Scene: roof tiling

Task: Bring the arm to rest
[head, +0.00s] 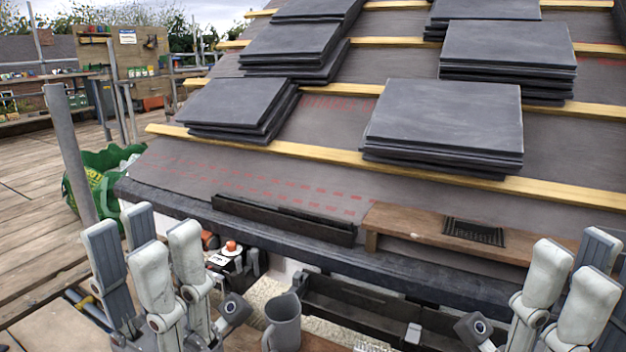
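My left gripper (143,238) is at the lower left, with its fingers pointing up. The fingers stand apart with nothing between them. My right gripper (578,262) is at the lower right, also with fingers up and spread, partly cut off by the picture edge. No tile is in either gripper. Both are in front of the roof's lower edge and appear clear of the tile stacks.
Slate stacks (442,115) and (240,102) rest on the roof along wooden battens (330,156). A wooden board with a black vent (473,231) lies at the eave. A grey jug (283,322) is below. A scaffold pole (70,150) and green bag (107,180) stand left.

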